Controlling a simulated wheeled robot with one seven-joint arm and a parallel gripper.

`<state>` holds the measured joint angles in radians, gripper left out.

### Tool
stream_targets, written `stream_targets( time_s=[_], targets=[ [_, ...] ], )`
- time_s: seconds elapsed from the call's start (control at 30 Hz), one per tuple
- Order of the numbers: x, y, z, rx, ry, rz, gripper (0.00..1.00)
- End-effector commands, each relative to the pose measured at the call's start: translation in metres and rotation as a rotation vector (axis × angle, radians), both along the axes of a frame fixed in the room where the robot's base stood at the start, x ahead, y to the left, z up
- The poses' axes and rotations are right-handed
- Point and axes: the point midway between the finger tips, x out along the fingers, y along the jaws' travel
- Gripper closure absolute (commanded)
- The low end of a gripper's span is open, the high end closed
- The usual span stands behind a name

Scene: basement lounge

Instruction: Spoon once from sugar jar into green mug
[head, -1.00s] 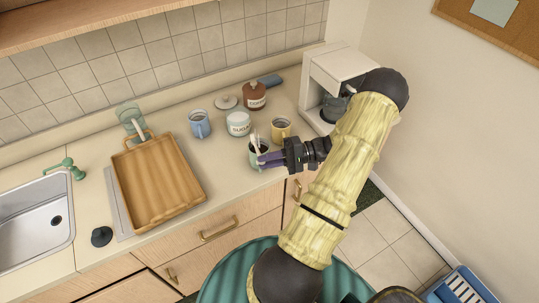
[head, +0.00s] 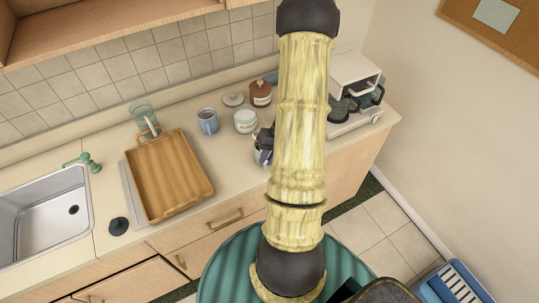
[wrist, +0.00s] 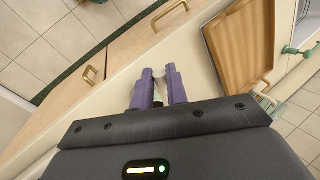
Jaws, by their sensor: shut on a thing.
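The white sugar jar (head: 245,122) stands lidless on the counter in the head view, and a pale lid (head: 233,99) lies behind it. A light green mug (head: 257,158) shows only in part at the counter's front, beside my purple gripper fingers (head: 265,155) and partly behind my arm. In the wrist view my gripper (wrist: 159,77) is shut on a thin pale thing, apparently the spoon (wrist: 158,74). A greenish patch shows between the fingers, but I cannot tell what it is. Whether the spoon is inside the mug is hidden.
A blue mug (head: 208,121) and a brown coffee jar (head: 261,93) stand near the sugar jar. A wooden tray (head: 168,178) and the sink (head: 48,215) are to the left. A coffee maker (head: 352,95) stands to the right.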

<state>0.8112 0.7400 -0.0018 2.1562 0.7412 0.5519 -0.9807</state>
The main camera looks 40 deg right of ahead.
Motion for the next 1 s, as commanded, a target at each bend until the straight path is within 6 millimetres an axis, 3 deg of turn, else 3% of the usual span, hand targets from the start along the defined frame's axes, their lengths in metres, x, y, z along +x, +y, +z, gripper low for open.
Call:
stream_targets(
  time_s=[0.47, 1.0],
  targets=[
    [0.004, 0.01, 0.025, -0.275, 0.134, 0.03, 1.0],
    [0.004, 0.008, 0.025, -0.358, 0.176, 0.024, 1.0]
  ],
)
